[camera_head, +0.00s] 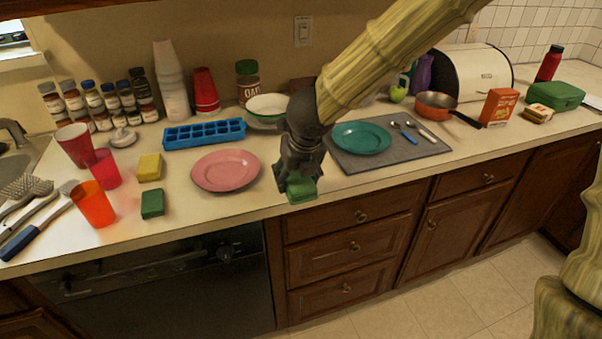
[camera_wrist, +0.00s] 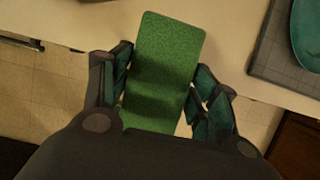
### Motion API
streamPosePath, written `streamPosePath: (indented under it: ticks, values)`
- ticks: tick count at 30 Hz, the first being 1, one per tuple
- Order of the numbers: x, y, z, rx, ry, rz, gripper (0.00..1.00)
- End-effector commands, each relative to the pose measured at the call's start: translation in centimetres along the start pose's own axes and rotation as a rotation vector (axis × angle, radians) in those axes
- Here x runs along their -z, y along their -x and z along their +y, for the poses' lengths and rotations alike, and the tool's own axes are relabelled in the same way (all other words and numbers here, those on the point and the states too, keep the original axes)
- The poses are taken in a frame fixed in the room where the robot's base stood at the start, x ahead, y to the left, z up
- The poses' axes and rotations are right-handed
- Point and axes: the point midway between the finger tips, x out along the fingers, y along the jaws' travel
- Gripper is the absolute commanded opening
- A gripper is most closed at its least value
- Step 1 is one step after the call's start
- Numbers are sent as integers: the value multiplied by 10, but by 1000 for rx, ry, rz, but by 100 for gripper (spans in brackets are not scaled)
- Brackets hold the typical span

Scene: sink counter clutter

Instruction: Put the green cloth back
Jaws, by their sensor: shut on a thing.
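My gripper (camera_head: 299,184) is shut on the green cloth (camera_head: 302,195), near the counter's front edge between the pink plate and the grey mat. In the wrist view the cloth (camera_wrist: 167,65) is a flat green rectangle with rounded corners, held between the two fingers (camera_wrist: 160,95). Its near end is hidden by my gripper. I cannot tell whether it touches the counter. A second green block, like a sponge (camera_head: 152,204), lies on the counter at the left, below a yellow sponge (camera_head: 150,167).
The pink plate (camera_head: 226,170) is left of my gripper. The grey mat (camera_head: 431,150) with a teal plate (camera_head: 361,138) and cutlery is right. Red and orange cups (camera_head: 94,204) stand left. A blue ice tray (camera_head: 204,133) lies behind. Counter between green block and pink plate is bare.

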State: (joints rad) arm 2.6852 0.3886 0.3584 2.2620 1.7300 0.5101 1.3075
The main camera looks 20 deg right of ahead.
Motion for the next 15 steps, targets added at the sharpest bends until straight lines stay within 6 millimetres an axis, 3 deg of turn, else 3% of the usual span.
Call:
streamPosePath:
  ticks: [5, 15]
  values:
    - [-11, -5, -8, 2, -11, 0, 41]
    - [-67, -35, -36, 5, -15, 1, 41]
